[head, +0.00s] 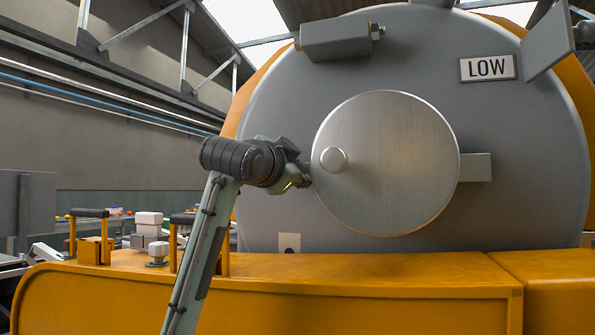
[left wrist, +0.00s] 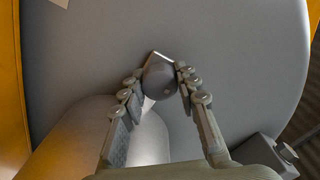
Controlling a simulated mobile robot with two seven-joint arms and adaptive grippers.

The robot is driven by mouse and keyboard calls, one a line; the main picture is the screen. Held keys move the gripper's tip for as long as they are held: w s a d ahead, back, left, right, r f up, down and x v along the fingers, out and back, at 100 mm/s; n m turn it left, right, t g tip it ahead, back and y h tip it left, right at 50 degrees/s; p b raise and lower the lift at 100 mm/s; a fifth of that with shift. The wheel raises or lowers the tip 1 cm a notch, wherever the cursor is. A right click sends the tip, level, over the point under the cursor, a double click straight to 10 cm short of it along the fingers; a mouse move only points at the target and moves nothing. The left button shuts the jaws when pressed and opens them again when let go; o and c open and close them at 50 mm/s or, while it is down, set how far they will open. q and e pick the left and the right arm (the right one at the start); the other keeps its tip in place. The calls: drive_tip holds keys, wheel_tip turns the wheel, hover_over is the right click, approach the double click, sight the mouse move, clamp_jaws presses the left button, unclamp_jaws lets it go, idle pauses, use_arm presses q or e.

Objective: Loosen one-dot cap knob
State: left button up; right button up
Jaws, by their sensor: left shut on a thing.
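A small dark grey round knob (left wrist: 160,80) sits between the fingertips in the left wrist view, with one small spot on its face. My left gripper (left wrist: 160,76) is shut on it, one finger on each side. A pale angular edge shows just behind the knob. In the head view my left gripper (head: 303,178) is at the left rim of the large round metal cover (head: 400,170), and the held knob is hidden there. A separate silver knob (head: 333,160) is on the cover's face. My right gripper is not in view.
The cover is in front of a big grey drum face (head: 530,130) with a LOW sign (head: 487,68). A grey box with a bolt (head: 335,38) juts out above. An orange housing (head: 380,290) runs along the front. Black-topped handles (head: 90,213) stand at left.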

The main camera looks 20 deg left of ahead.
use_arm(q)
drive_tip(key=shift+a, duration=0.1)
drive_tip(key=o, duration=1.2)
drive_tip(key=s, duration=1.2)
drive_tip(key=shift+a, duration=0.15)
